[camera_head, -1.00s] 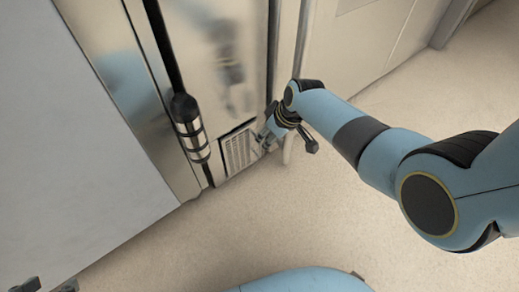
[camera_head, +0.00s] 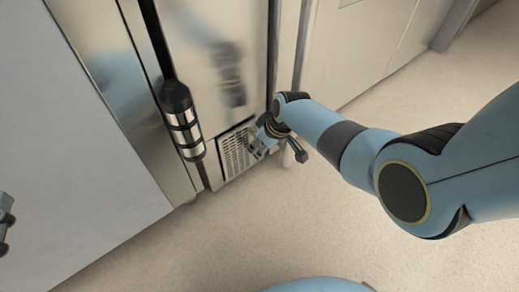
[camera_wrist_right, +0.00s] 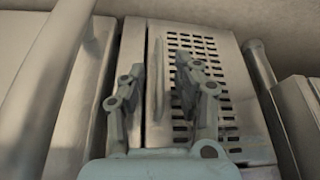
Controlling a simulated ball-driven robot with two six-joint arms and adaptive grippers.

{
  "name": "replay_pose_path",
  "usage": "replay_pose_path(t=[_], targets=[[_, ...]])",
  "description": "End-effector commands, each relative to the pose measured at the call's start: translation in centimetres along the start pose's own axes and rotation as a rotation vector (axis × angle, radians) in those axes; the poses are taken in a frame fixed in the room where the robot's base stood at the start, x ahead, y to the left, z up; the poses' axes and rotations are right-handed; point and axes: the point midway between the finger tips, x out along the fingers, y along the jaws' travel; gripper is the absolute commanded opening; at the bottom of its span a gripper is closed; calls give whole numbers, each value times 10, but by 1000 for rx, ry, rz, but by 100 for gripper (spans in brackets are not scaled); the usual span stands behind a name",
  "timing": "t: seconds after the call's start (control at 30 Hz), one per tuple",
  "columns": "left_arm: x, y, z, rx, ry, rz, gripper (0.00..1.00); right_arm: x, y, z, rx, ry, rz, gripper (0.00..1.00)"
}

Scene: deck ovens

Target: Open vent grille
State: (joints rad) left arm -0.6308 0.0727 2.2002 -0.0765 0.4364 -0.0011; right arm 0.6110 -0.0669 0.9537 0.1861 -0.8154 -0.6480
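The vent grille (camera_head: 236,155) is a slotted metal panel low on the front of a steel cabinet. It looks shut, or nearly flush. In the right wrist view its slotted face (camera_wrist_right: 222,72) fills the upper middle, with a thin upright strip near its left side. My right gripper (camera_head: 261,147) is at the grille's right side in the head view. In the wrist view its two fingers (camera_wrist_right: 160,75) are apart, on either side of the strip; contact cannot be told. A small part of my left gripper (camera_head: 5,218) shows at the left edge, mostly cut off.
A steel cabinet door (camera_head: 215,65) stands above the grille. A dark and silver cylindrical fitting (camera_head: 183,120) sits on the cabinet front left of the grille. A large pale panel (camera_head: 60,150) fills the left side. The floor (camera_head: 230,235) in front is clear.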

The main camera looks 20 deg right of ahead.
Motion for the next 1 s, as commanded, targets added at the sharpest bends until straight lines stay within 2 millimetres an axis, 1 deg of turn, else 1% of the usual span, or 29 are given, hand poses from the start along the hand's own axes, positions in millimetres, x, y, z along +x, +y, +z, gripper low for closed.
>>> replay_pose_path(t=[0.03, 0.2, 0.3, 0.4, 0.53, 0.77, 0.87, 1.0], targets=[[5, 0, -9, 5, 44, 1, 40, 4, -1, 2, 1, -2, -1, 32], [17, -1, -43, 19, 186, 3, 40, 11, -1, 1, 1, -1, -1, 32], [20, -1, -58, 25, 250, 4, 40, 13, 0, 1, 0, -1, -1, 32], [22, -2, -68, 29, 292, 5, 40, 15, 0, 0, 0, 0, -1, 32], [23, -2, -75, 32, 318, 5, 40, 16, 0, 0, 0, 0, 0, 32], [23, -2, -76, 32, 322, 5, 40, 15, 0, 0, 0, 0, 0, 32], [23, -2, -76, 32, 321, 5, 40, 15, 0, 0, 0, 0, 0, 21], [23, -2, -76, 32, 321, 5, 40, 15, 0, 0, 0, 0, 0, 3]])
